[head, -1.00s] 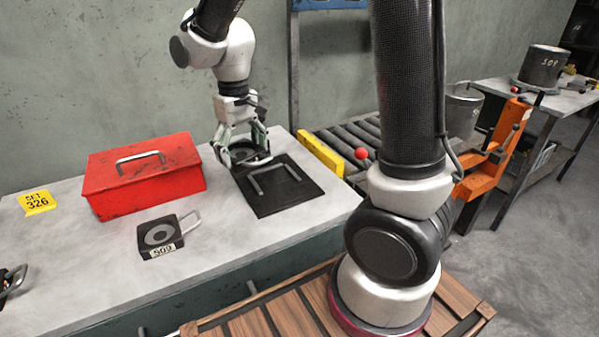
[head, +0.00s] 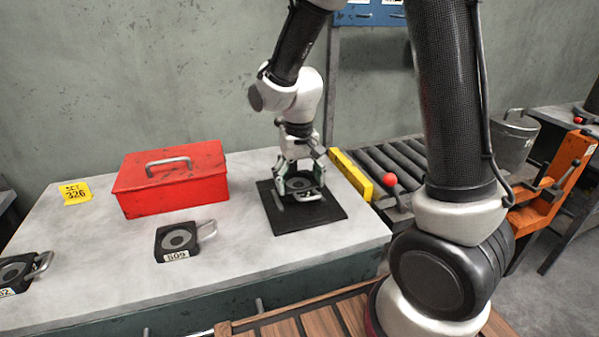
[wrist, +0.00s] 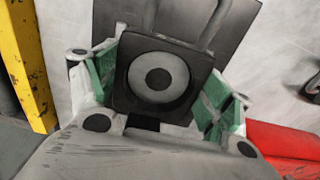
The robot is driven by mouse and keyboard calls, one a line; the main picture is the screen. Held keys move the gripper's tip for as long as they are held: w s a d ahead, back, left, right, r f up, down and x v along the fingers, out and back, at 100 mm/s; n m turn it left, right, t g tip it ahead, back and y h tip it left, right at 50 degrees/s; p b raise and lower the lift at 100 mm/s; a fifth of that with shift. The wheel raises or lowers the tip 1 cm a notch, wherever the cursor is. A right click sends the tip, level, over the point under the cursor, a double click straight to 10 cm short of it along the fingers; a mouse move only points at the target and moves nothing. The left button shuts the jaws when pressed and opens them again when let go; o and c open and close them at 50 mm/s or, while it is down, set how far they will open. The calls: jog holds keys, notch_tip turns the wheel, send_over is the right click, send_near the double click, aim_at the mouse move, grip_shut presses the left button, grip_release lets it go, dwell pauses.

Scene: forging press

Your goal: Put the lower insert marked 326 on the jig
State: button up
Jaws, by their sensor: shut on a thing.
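My gripper (head: 303,180) is shut on a dark square insert (wrist: 160,78) with a grey ring on its face. In the wrist view the green-padded fingers grip it from both sides. In the head view the held insert (head: 301,187) and its handle show between the fingers, over the black jig plate (head: 322,217). I cannot tell whether it touches the plate. No number on it is readable. A grey bar on the plate is partly covered by the insert. The plate also shows in the wrist view (wrist: 175,18).
A red toolbox (head: 170,185) stands left of the plate. A yellow card (head: 75,192) reads SET 326. An insert marked 509 (head: 178,240) and another insert (head: 20,272) lie on the bench. A yellow bar (head: 350,174) and a roller conveyor (head: 390,160) are at the right.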

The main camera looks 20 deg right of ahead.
aim_at(299, 186)
jog(key=shift+f, duration=1.3)
jog(key=shift+f, duration=0.1)
jog(key=o, duration=2)
jog(key=shift+o, duration=0.2)
notch_tip(299, 186, up, 12)
jog(key=s+d+r+t, duration=0.2)
jog(key=s+d+r, duration=0.3)
jog(key=s+d, duration=0.2)
jog(key=s+d+r+t, duration=0.2)
jog(key=s+d+r, duration=0.2)
jog(key=s+d, duration=0.3)
jog(key=s, duration=0.5)
jog(key=shift+d+r, duration=0.4)
